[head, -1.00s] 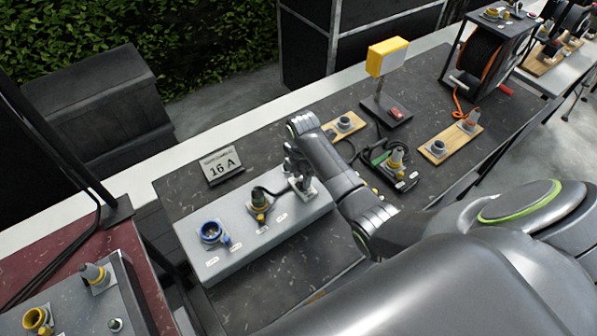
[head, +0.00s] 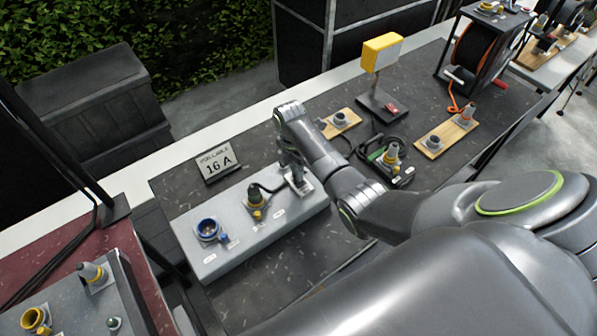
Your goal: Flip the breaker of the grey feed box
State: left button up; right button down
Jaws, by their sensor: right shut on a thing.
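The grey feed box (head: 235,262) lies on the dark table. On its top are a blue socket (head: 209,229), a yellow-and-grey connector (head: 256,200) with a black cable, and the breaker plate (head: 306,186) at its right end. My right gripper (head: 294,172) points down at that plate and is shut on the breaker. The breaker lever itself is mostly hidden by the fingers. My left gripper is not in view.
A sign reading 16 A (head: 217,163) stands behind the box. To the right are a yellow lamp (head: 382,52), wooden boards with sockets (head: 446,139), coiled cable with a connector (head: 391,156) and a cable reel (head: 479,50). A second grey box (head: 70,305) is at lower left.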

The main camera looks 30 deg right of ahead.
jog(key=shift+w+a+f+g+b, duration=0.1)
jog(key=shift+w+f+g+b, duration=0.15)
jog(key=shift+g+b, duration=0.25)
jog(key=shift+w+f+g+b, duration=0.1)
jog(key=shift+w+g+b, duration=0.2)
jog(key=shift+g+b, duration=0.2)
jog(key=shift+w+f+g+h+b, duration=0.25)
jog(key=shift+g+b, duration=0.45)
jog(key=shift+b, duration=0.55)
jog(key=shift+r+b, duration=0.15)
jog(key=shift+b, duration=0.2)
jog(key=shift+g, duration=0.3)
jog(key=shift+r, duration=0.1)
jog(key=c, duration=1.5)
grip_release()
jog(key=shift+w, duration=0.1)
jog(key=shift+r, duration=0.1)
